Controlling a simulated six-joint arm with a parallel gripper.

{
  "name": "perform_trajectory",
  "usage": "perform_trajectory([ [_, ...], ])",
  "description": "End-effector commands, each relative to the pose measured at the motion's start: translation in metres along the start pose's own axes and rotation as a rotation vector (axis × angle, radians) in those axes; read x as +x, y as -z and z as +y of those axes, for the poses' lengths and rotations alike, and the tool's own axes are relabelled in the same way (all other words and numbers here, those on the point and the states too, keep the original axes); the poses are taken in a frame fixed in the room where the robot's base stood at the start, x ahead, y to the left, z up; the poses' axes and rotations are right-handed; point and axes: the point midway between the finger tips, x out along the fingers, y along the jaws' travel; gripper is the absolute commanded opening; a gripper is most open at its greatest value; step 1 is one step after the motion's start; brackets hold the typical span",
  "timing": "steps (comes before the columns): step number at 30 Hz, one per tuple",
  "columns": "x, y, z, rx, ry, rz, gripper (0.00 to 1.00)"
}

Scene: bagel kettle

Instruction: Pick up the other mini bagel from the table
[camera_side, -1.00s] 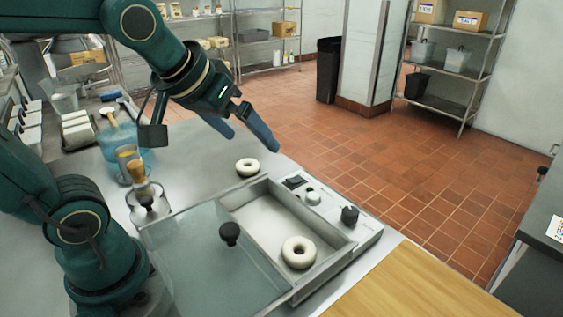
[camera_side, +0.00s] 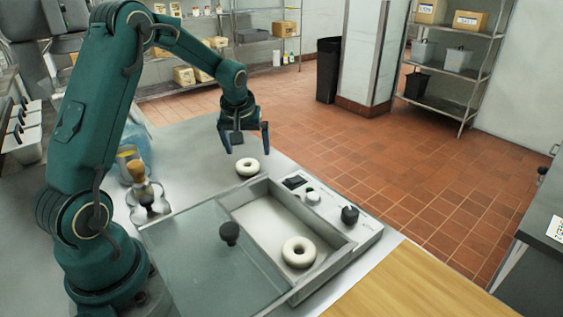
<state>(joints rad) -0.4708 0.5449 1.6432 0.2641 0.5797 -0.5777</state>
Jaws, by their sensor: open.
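One pale mini bagel (camera_side: 248,167) lies flat on the steel table (camera_side: 190,136), just behind the kettle. Another mini bagel (camera_side: 299,252) lies inside the rectangular kettle (camera_side: 262,212), near its front right end. My gripper (camera_side: 246,147) points down above the table bagel, its two blue fingers spread apart and nothing between them. The fingertips look a little above and behind the bagel; the exact gap cannot be told.
A glass lid with a black knob (camera_side: 229,233) covers the left part of the kettle. A control panel with knobs (camera_side: 349,215) runs along its right side. A bottle with a wooden top (camera_side: 139,176) stands at left. A wooden board (camera_side: 395,285) lies at front right.

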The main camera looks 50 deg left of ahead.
Motion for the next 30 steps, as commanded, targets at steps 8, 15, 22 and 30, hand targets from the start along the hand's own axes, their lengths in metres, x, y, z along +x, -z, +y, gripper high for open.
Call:
perform_trajectory([
  [8, 0.025, -0.005, -0.008, -0.013, 0.016, -0.025, 1.00],
  [15, 0.051, -0.005, -0.008, -0.013, 0.015, -0.024, 1.00],
  [22, 0.059, -0.005, -0.008, -0.013, 0.013, -0.021, 1.00],
  [30, 0.058, -0.005, -0.008, -0.013, 0.013, -0.021, 0.66],
])
